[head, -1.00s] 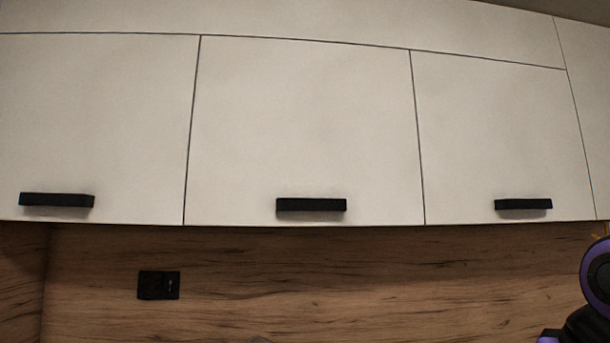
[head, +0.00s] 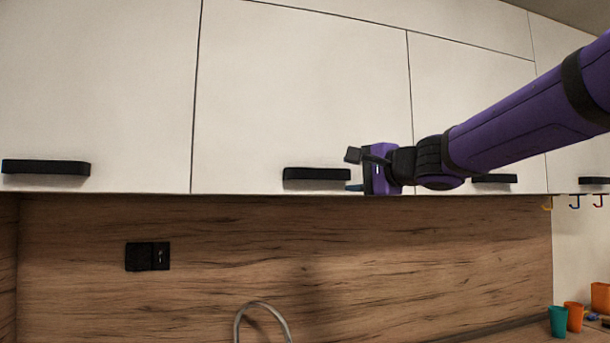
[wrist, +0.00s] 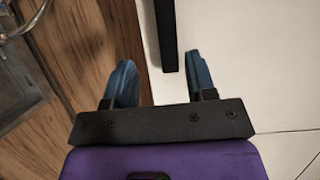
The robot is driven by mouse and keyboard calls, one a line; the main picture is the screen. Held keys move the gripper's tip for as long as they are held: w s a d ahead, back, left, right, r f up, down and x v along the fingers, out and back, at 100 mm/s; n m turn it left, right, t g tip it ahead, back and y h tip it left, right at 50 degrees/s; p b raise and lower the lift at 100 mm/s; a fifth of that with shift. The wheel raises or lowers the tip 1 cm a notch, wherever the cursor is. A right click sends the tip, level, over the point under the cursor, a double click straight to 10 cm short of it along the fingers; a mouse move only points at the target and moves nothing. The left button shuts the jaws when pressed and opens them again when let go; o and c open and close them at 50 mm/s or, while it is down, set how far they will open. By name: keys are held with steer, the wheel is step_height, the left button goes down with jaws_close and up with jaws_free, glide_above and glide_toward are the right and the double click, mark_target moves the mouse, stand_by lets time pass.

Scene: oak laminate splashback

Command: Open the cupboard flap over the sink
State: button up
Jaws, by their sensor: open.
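The white middle flap (head: 290,90) hangs above the curved tap (head: 262,315) and is closed flush with its neighbours. Its black bar handle (head: 316,175) runs level near its lower edge. My gripper (head: 353,171) is at the right end of this handle, reaching in from the right. In the wrist view the two blue fingers of my gripper (wrist: 163,72) are apart, and the near end of the black handle (wrist: 166,35) shows between them. The fingers hold nothing. Whether either finger touches the handle I cannot tell.
Closed flaps with black handles (head: 46,167) (head: 494,178) flank the middle one. The wooden splashback (head: 400,260) below carries a black socket (head: 147,256). Hooks (head: 575,201) and cups (head: 574,316) are at the far right. A dark sink area (wrist: 20,85) shows in the wrist view.

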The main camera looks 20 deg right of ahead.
mark_target(321, 174)
steer(key=x, duration=0.7)
steer(key=r+x, duration=0.1)
steer(key=x, duration=0.3)
steer(key=shift+w+d, duration=0.15)
steer(key=shift+w, duration=0.15)
jaws_close()
